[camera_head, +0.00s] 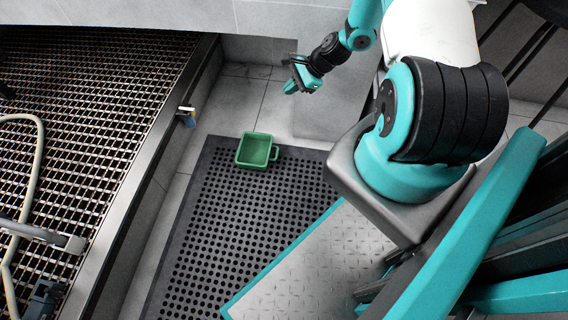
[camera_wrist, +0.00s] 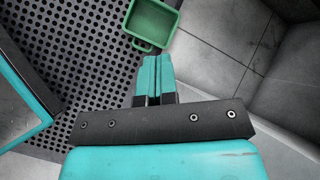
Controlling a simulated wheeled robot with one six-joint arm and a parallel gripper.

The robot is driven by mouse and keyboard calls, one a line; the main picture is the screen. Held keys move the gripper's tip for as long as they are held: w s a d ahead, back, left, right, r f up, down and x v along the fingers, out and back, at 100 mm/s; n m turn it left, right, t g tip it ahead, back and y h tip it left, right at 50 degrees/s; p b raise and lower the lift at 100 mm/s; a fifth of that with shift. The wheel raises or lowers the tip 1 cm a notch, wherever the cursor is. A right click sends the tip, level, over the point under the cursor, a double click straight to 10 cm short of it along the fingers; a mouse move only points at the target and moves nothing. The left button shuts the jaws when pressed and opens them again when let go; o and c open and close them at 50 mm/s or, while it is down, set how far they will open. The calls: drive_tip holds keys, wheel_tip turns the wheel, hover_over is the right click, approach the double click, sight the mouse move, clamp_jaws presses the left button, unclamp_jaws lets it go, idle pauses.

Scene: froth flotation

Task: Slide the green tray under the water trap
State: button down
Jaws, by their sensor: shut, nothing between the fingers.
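The green tray (camera_head: 244,162) is a shallow open box with a loop handle on its right side, at the far edge of the black perforated mat. In the wrist view the tray (camera_wrist: 134,31) is at the top, just beyond my fingertips, its handle pointing towards them. My gripper (camera_head: 289,87) is shut and empty, apart from the tray, above the floor behind and right of it. It also shows in the wrist view (camera_wrist: 156,60). A small fitting with a blue part (camera_head: 187,116) sticks out from the grating's side wall; I cannot tell whether it is the water trap.
The mat (camera_head: 205,235) covers the floor between the raised metal grating (camera_head: 100,120) on the left and my base. Bare grey tiles (camera_head: 232,102) lie behind the tray. A grey block (camera_head: 325,110) stands right of them. A hose (camera_head: 33,180) lies on the grating.

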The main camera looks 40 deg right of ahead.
drive_tip(key=s+d+f+m+t+b, duration=0.1)
drive_tip(key=s+f+m+b, duration=0.2)
drive_tip(key=f, duration=0.5)
drive_tip(key=s+d+f+m+t+h+b, duration=0.1)
drive_tip(key=s+d+f+m+b, duration=0.15)
drive_tip(key=f, duration=0.65)
drive_tip(key=s+d+f+m+b, duration=0.1)
drive_tip(key=s+f+m+b, duration=0.15)
drive_tip(key=f, duration=0.55)
drive_tip(key=shift+m, duration=0.4)
drive_tip(key=b+x, duration=0.2)
drive_tip(key=x, duration=0.3)
drive_tip(key=b+x, duration=0.3)
drive_tip(key=x, duration=0.2)
drive_tip(key=shift+s+d+f, duration=0.1)
drive_tip(key=shift+s+f, duration=0.1)
drive_tip(key=shift+f, duration=0.15)
drive_tip(key=w+a+b, duration=0.1)
drive_tip(key=w+b, duration=0.1)
drive_tip(key=w, duration=0.1)
drive_tip(key=shift+a, duration=0.35)
drive_tip(key=shift+w+a+r, duration=0.2)
drive_tip(key=shift+w+a, duration=0.05)
drive_tip(key=shift+w, duration=0.05)
